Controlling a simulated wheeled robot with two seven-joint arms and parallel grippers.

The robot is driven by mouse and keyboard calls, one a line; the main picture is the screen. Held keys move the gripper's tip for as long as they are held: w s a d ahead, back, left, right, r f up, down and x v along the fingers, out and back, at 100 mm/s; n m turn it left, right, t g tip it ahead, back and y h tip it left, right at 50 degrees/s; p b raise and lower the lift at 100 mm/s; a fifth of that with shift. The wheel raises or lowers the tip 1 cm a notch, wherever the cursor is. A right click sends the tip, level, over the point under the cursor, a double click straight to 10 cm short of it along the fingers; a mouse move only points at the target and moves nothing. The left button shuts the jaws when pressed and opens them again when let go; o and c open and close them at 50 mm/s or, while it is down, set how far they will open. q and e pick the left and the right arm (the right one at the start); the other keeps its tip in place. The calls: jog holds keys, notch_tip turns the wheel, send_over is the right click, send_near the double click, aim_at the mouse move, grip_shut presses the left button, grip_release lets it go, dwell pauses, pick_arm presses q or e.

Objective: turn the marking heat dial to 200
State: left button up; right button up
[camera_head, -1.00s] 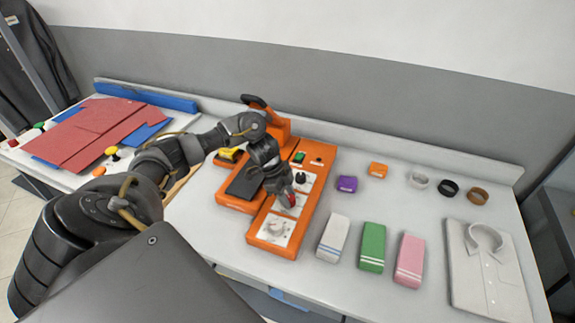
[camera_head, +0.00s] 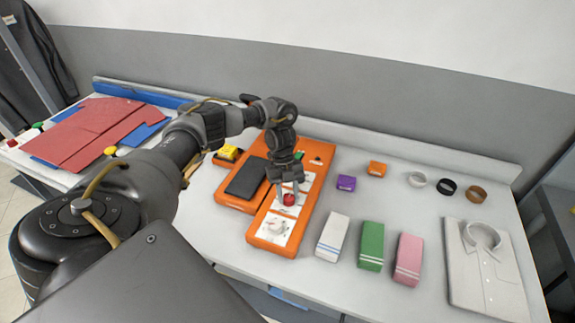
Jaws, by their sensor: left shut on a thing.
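An orange marking machine (camera_head: 262,244) lies on the white counter, with a dark flat pad (camera_head: 246,178) on its left part. Its right strip carries white dial plates in a row. My left gripper (camera_head: 289,196) points down over the middle plate and is shut on a red dial knob (camera_head: 290,199). The fingers cover part of the plate, so its scale and the knob's pointer cannot be read. A pale dial (camera_head: 276,226) on the near plate is free. The far plate is largely hidden behind my gripper. My right gripper is not in view.
Red cloth (camera_head: 85,130) lies at the left.

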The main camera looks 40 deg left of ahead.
pick_arm(q)
jog(key=m+g+y, duration=0.1)
jog(key=m, duration=0.3)
jog(key=shift+d+b, duration=0.15)
jog(key=shift+b, duration=0.25)
jog(key=shift+m, duration=0.3)
jog(key=shift+g, duration=0.3)
jog(key=o, duration=1)
jog(key=b+v, duration=0.2)
jog(key=v, duration=0.8)
jog(key=shift+r, duration=0.35)
jog(key=shift+w, duration=0.15)
